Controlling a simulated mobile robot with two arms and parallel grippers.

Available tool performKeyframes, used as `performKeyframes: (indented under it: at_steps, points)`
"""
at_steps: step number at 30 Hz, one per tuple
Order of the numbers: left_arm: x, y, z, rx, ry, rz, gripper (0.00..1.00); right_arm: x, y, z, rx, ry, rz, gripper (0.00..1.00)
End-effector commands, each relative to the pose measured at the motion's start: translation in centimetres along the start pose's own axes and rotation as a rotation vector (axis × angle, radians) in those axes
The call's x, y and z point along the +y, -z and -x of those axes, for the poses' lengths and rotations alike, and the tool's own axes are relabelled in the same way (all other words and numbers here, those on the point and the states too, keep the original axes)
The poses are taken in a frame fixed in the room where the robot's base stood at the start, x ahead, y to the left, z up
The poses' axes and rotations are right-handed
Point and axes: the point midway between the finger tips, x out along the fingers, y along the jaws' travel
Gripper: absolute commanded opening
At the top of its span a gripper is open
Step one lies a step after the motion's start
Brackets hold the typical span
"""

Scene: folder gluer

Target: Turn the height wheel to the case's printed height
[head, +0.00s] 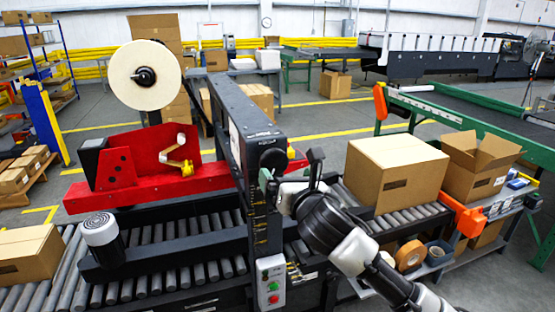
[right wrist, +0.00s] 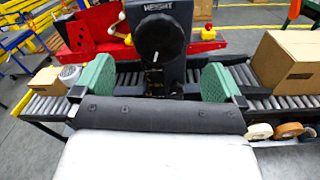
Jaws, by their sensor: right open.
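The height wheel (head: 270,153) is a dark round knob on the black mast of the case sealer. In the right wrist view the wheel (right wrist: 160,40) has a white pointer mark near its lower edge, under a label reading "HEIGHT". My right gripper (right wrist: 158,84) is open, its green fingers spread wide and empty, with the wheel beyond and between them. In the head view my right gripper (head: 275,187) is just below the wheel. A closed brown case (head: 397,165) sits on the rollers at the right; its dark print is too small to read. My left gripper is out of view.
A red taping arm (head: 150,165) with a tape roll (head: 145,76) is left of the mast (head: 235,115). A control box (head: 271,283) with buttons is below. Another case (head: 28,253) lies on the left rollers. An open carton (head: 478,160) stands at the right.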

Motion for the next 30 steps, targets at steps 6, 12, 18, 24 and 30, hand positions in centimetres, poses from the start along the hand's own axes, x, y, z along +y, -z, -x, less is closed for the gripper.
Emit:
performKeyframes:
  at_steps: [6, 12, 18, 24, 30]
  points:
    - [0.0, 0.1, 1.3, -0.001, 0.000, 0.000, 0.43, 0.1, -0.2, -3.6, 0.001, 0.001, -0.003, 1.00]
    - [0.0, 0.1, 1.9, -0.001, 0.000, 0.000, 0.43, 0.1, -0.2, -6.4, 0.001, 0.001, -0.005, 1.00]
    - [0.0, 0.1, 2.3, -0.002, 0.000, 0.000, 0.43, 0.1, -0.1, -8.1, 0.000, 0.001, -0.004, 1.00]
    - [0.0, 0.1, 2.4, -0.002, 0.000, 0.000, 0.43, 0.0, -0.1, -8.7, -0.001, 0.000, -0.003, 1.00]
    - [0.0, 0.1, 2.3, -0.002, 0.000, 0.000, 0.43, 0.0, 0.0, -8.7, -0.001, 0.000, -0.003, 1.00]
